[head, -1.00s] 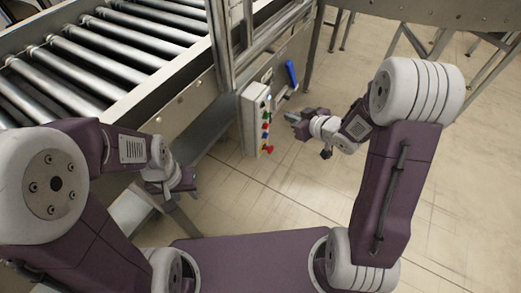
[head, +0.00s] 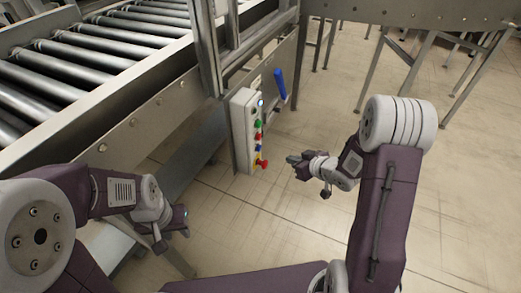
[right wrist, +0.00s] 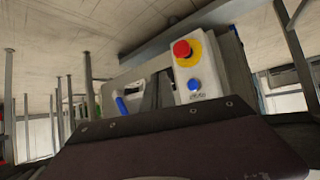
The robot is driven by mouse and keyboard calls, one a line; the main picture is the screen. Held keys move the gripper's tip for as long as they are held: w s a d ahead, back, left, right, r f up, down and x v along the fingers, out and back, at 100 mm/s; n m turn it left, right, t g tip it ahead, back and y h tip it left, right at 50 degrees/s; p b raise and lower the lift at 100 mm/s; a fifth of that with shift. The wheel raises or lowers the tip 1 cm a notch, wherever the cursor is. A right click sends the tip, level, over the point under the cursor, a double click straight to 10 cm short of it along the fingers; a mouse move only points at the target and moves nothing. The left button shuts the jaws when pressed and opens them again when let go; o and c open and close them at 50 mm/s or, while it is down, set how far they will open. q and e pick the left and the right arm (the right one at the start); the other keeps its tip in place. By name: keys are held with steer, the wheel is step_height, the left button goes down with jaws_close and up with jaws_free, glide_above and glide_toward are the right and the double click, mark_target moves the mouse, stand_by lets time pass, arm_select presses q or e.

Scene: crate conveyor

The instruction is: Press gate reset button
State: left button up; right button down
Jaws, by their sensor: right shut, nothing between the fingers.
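A pale control box (head: 241,128) on the conveyor frame carries a column of buttons. From the top they include a lit blue one (head: 261,103), a green one (head: 257,123), a red one (head: 257,137), a lower blue one (head: 259,148) and a red mushroom button (head: 263,163) on yellow. The right wrist view shows the mushroom button (right wrist: 182,50) and a blue button (right wrist: 194,84) beside an unreadable label. My right gripper (head: 291,159) is shut and empty, right of the box's lower end, apart from it. My left gripper (head: 181,223) is low at left; its jaws are unclear.
The roller conveyor (head: 110,85) fills the upper left. A blue handle (head: 280,85) sticks out right of the box. A metal upright (head: 207,50) stands above the box. Metal legs (head: 399,80) stand at the back right. The floor right of the box is open.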

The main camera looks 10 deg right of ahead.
mark_target(260, 148)
steer(key=w+a+b, duration=0.1)
steer(key=w+a, duration=0.3)
steer(key=a, duration=0.3)
steer(key=shift+w, duration=0.3)
stand_by(1.8)
steer(key=shift+w+a, duration=0.2)
steer(key=shift+a, duration=0.05)
steer(key=shift+w+a, duration=0.25)
steer(key=shift+a, duration=0.15)
stand_by(0.6)
steer(key=shift+d, duration=0.1)
steer(key=shift+s+d+p, duration=0.35)
steer(key=shift+s+d, duration=0.1)
steer(key=shift+d, duration=0.15)
steer(key=shift+d, duration=0.1)
